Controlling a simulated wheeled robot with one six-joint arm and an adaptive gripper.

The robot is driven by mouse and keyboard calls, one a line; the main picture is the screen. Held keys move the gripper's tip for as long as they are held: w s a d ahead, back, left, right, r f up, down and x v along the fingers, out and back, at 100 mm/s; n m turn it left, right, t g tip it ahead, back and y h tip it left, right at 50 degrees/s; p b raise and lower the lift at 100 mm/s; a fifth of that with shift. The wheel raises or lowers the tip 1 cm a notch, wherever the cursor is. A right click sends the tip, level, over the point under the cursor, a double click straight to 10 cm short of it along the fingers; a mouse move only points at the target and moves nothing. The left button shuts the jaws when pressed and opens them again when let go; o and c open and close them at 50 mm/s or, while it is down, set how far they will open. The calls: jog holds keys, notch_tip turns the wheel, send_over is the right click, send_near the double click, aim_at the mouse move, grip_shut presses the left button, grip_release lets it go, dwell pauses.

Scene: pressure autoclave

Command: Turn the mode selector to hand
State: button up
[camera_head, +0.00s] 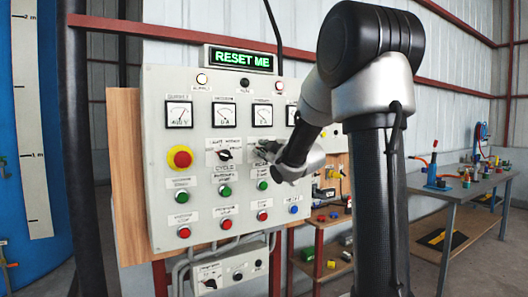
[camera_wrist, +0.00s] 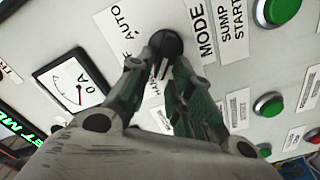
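The mode selector (camera_wrist: 168,43) is a round black knob on the grey panel, seen at the top middle of the wrist view. Its plate reads AUTO on one side and HAND, partly covered, on the other; the middle word is mostly hidden. The MODE label (camera_wrist: 201,28) is beside it. My gripper (camera_wrist: 165,66) has its two fingertips close together on the knob, one on each side, and seems shut on it. The fingers hide the knob's grip, so its pointing direction cannot be told. In the head view my gripper (camera_head: 266,151) covers the selector.
The control panel (camera_head: 157,95) carries gauges, lamps and several push buttons. A red emergency stop (camera_head: 180,157) and the cycle selector (camera_head: 224,155) are left of my gripper. A green button (camera_wrist: 270,104) is near the fingers. A workbench (camera_head: 455,195) stands at the right.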

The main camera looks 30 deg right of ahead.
dwell(0.3)
jog(key=s, duration=1.2)
jog(key=shift+d, duration=0.2)
jog(key=s+d+f+m+g+h, duration=0.2)
jog(key=s+d+f+m+g, duration=0.15)
jog(key=f, duration=0.35)
jog(key=s+d+f+m+g+h, duration=0.2)
jog(key=s+d+f+m+g, duration=0.15)
jog(key=f, duration=0.25)
jog(key=s+a+f+m+g+y, duration=0.1)
jog(key=s+a+f+m+g, duration=0.25)
jog(key=s, duration=0.45)
jog(key=s+a+f+m+g+y, duration=0.15)
jog(key=s+a+g, duration=0.3)
jog(key=s, duration=0.45)
jog(key=shift+n+t+y, duration=0.45)
jog(key=shift+n+t, duration=0.15)
jog(key=shift+n, duration=0.1)
jog(key=shift+s+a+r, duration=0.4)
jog(key=shift+s+a, duration=0.25)
jog(key=shift+a, duration=0.65)
jog(key=shift+s+a+r, duration=0.45)
jog(key=shift+s+a, duration=0.15)
jog(key=shift+a, duration=0.65)
jog(key=shift+s+a+r, duration=0.4)
jog(key=shift+s+a, duration=0.25)
jog(key=shift+a, duration=0.65)
